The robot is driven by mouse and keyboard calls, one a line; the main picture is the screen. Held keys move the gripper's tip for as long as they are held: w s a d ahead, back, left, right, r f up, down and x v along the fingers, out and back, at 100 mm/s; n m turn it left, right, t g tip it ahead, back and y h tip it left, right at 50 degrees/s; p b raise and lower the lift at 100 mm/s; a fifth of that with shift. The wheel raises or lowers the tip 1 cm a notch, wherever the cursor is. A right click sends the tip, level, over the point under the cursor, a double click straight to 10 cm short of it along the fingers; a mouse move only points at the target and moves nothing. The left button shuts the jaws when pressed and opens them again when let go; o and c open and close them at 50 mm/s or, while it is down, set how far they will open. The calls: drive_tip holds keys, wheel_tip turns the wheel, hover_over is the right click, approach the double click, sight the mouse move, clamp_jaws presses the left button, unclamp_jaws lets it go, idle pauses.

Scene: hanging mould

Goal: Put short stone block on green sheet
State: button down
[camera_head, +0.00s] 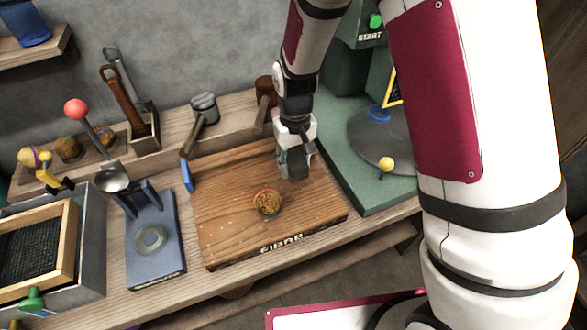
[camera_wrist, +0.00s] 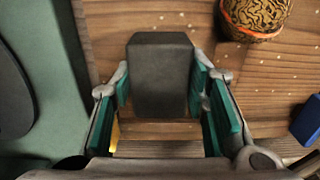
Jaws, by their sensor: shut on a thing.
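A dark grey block (camera_wrist: 160,75), which looks like the short stone block, sits between the teal pads of my gripper (camera_wrist: 165,100) in the wrist view. My gripper is shut on it. A flat green surface (camera_head: 360,200) lies just right of the board and carries a round dark disc. It also shows at the left of the wrist view (camera_wrist: 50,125). I cannot tell for sure that it is the green sheet.
A round patterned ball with an orange band (camera_head: 267,202) rests on the board. A blue stand (camera_head: 152,245) and a wood-framed mesh tray (camera_head: 40,245) are to the left. A hammer (camera_head: 203,108) leans at the back. A green machine marked START (camera_head: 372,50) stands behind right.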

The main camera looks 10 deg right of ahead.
sight(294, 160)
drive_tip(key=shift+w+a+f, duration=0.15)
drive_tip(key=shift+f, duration=1.6)
drive_tip(key=shift+f, duration=0.2)
drive_tip(key=c, duration=0.9)
unclamp_jaws()
drive_tip(key=shift+c, duration=0.2)
drive_tip(key=shift+r, duration=0.1)
wheel_tip(294, 160, up, 12)
drive_tip(key=shift+r+p, duration=0.1)
drive_tip(key=shift+p, duration=0.25)
drive_tip(key=shift+r, duration=0.1)
